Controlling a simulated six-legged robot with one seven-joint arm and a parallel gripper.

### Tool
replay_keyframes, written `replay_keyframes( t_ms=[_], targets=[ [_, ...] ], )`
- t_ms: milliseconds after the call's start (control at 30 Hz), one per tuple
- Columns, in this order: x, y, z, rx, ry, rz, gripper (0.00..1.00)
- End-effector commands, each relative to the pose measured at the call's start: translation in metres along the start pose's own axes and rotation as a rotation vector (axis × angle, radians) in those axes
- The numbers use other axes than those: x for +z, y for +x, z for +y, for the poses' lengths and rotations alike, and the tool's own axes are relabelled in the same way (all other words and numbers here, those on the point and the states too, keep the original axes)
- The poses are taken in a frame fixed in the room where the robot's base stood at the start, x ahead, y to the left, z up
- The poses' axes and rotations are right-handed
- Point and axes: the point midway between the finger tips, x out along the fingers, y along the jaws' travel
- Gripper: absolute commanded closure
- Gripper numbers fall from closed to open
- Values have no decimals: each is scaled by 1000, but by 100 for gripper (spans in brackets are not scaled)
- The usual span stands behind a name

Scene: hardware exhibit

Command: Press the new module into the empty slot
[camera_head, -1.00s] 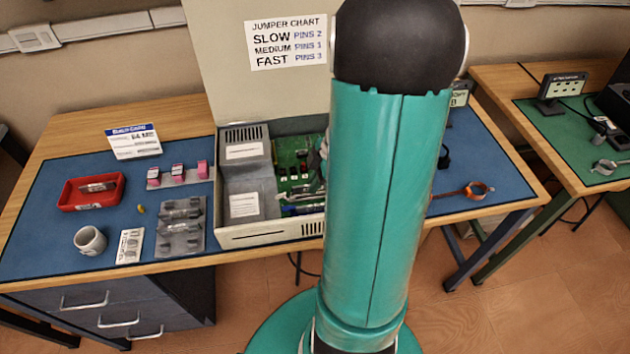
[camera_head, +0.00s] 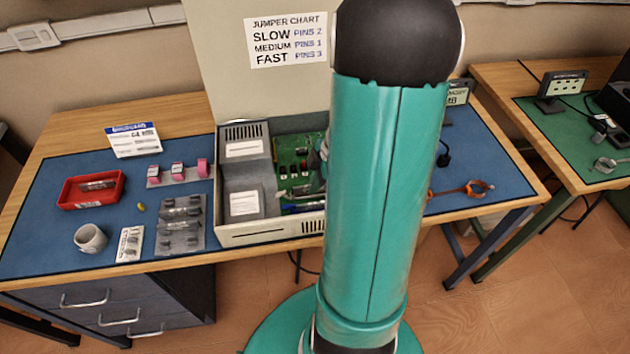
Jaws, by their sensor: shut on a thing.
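An open beige computer case (camera_head: 270,233) stands on the blue mat, with a green circuit board (camera_head: 290,148) inside. A blue strip (camera_head: 303,209) lies low in the case near the board's front edge; I cannot tell whether it is a slot. A pale part sits just above it, too small to make out. My upright teal arm covers the right part of the case. My gripper is hidden behind it, and so are the new module and the empty slot, as far as I can tell.
On the left stand a red tray (camera_head: 66,205), a white mug (camera_head: 91,238), a grey tray with dark parts (camera_head: 180,246) and a rack with pink pieces (camera_head: 165,182). An orange strap (camera_head: 462,189) lies on the right. A jumper chart (camera_head: 287,40) is on the raised lid.

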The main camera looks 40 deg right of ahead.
Motion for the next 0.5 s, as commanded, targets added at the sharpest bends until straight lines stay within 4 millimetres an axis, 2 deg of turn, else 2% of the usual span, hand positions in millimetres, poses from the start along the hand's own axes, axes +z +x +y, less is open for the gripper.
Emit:
replay_keyframes(
  t_ms=[500],
  targets=[
    [3, 7, 0, 0, 0, 0, 100]
  ],
)
